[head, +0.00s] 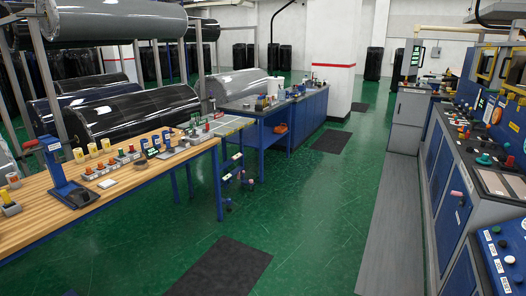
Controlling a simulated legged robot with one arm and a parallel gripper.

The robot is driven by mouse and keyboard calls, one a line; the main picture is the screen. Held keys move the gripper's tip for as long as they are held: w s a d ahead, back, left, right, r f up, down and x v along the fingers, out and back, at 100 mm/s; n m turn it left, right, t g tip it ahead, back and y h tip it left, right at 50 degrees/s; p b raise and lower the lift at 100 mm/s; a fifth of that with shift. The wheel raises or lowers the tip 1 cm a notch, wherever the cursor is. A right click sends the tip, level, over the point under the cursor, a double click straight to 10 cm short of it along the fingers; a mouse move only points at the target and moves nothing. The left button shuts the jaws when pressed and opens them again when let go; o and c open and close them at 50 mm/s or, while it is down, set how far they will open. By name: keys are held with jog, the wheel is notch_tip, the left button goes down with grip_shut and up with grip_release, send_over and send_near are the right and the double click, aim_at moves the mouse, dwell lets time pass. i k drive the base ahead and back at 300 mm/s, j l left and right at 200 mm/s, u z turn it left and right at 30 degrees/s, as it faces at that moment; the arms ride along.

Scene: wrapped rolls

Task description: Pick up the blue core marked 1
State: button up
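Small blue, yellow and dark pieces stand on the wooden workbench (120,172) at the left. One small blue piece (144,144) is near the bench's middle, with further blue-and-white pieces just to its right. I cannot read a 1 on any of them, so I cannot tell which is the blue core marked 1. Several yellow cups (92,150) stand left of the blue pieces. My gripper is not in view.
A tall blue stand (55,165) rises from the bench. Racks of large wrapped rolls (132,110) stand behind it. A blue table (245,108) is further back. Control consoles (478,150) line the right side. Open green floor (300,205) with dark mats (220,268) lies between.

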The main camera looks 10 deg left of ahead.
aim_at(156, 139)
jog(key=i+l, duration=0.1)
jog(key=i, duration=1.8)
jog(key=i+u, duration=0.4)
jog(key=i+l+u, duration=0.25)
jog(key=u, duration=0.2)
jog(key=i+l+u, duration=0.65)
jog(key=u, duration=0.15)
jog(key=i+l+u, duration=0.2)
jog(key=l+u, duration=0.2)
jog(key=l, duration=0.25)
jog(key=i+l+u, duration=0.2)
jog(key=l, duration=0.15)
jog(key=k, duration=0.05)
